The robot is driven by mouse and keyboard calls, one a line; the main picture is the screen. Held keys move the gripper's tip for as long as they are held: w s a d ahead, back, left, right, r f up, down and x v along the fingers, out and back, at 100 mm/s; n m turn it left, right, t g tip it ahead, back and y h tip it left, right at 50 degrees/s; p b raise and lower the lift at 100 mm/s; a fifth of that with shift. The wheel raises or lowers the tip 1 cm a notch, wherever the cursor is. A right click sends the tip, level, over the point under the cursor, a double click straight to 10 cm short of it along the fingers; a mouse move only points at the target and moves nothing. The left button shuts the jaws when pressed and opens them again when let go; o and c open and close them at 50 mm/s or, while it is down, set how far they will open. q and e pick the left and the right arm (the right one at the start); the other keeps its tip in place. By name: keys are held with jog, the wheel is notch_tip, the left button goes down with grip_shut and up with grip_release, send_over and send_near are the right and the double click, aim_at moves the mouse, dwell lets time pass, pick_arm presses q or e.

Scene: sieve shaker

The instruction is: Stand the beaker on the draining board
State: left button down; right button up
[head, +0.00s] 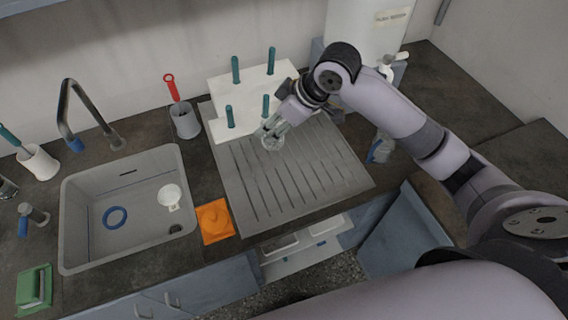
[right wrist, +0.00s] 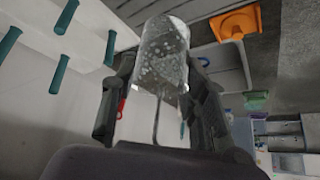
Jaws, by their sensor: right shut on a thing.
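The clear glass beaker (head: 272,141) is over the back part of the grey ridged draining board (head: 290,185) in the head view. My right gripper (head: 277,127) is shut on it. In the right wrist view the beaker (right wrist: 163,52) sits between the two dark fingers (right wrist: 160,95) and has droplets on its wall. I cannot tell whether its base touches the board. My left gripper is not in view.
A white rack with teal pegs (head: 235,70) stands behind the board. The sink (head: 85,225) is to the left, holding a white strainer (head: 170,196) and a blue ring (head: 115,217). An orange item (head: 213,221) lies between them. The board's front is clear.

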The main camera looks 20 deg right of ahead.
notch_tip(320, 180, down, 17)
jog(key=shift+s+f+p, duration=0.1)
jog(key=shift+f+p, duration=0.05)
jog(key=shift+p, duration=0.8)
jog(key=shift+f, duration=0.25)
jog(key=shift+f, duration=0.15)
jog(key=o, duration=1.3)
jog(key=b+v, duration=0.1)
jog(key=v, duration=1.1)
jog(key=shift+r, duration=0.25)
